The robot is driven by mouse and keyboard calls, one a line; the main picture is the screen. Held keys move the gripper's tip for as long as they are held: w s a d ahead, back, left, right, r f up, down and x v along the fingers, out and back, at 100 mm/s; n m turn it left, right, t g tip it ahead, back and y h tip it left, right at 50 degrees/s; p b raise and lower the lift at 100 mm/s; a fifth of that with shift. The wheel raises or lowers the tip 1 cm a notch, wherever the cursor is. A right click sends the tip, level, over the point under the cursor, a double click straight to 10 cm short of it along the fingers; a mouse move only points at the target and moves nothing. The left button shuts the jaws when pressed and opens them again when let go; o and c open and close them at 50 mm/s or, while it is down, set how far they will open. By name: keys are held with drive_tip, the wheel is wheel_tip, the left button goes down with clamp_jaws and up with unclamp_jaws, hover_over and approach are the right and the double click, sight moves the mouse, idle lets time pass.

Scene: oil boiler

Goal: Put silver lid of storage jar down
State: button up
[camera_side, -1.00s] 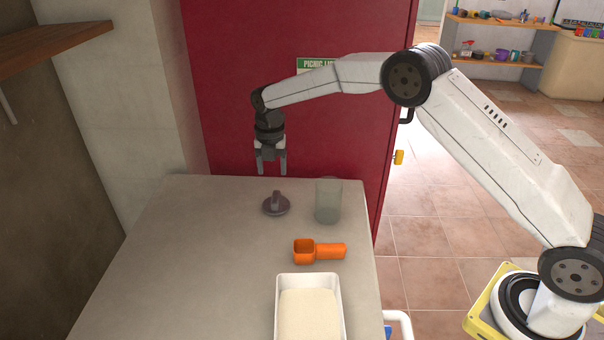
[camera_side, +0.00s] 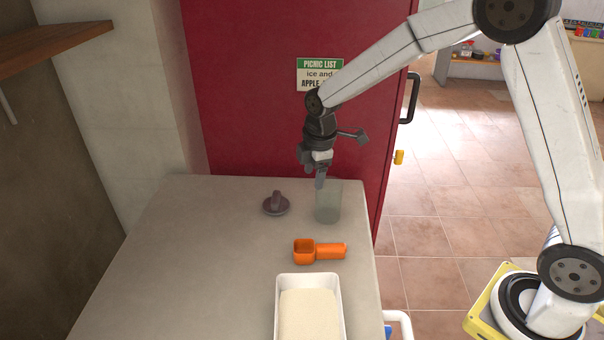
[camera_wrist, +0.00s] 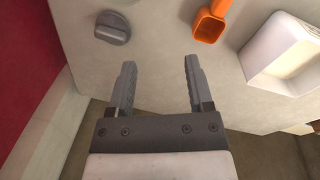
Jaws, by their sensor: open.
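The silver lid (camera_side: 276,204), a dark grey disc with a raised knob, lies on the counter left of the jar, knob up. It also shows in the wrist view (camera_wrist: 112,28) at the upper left. The storage jar (camera_side: 328,203) is a clear greyish cylinder, upright on the counter; I see no lid on it. My gripper (camera_side: 319,184) is above the jar's rim in the side view, apart from the lid. In the wrist view its two fingers (camera_wrist: 158,85) are spread with nothing between them. The jar does not clearly show in the wrist view.
An orange scoop (camera_side: 320,251) lies in front of the jar. A white tray of pale powder (camera_side: 280,312) stands at the counter's front right. The counter's (camera_side: 190,260) left side is clear. A red door (camera_side: 240,100) rises behind the counter.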

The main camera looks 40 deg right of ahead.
drive_tip(key=s+d+f+m+t, duration=0.1)
drive_tip(key=s+d+m, duration=0.1)
drive_tip(key=s+m, duration=1.2)
drive_tip(key=s, duration=0.5)
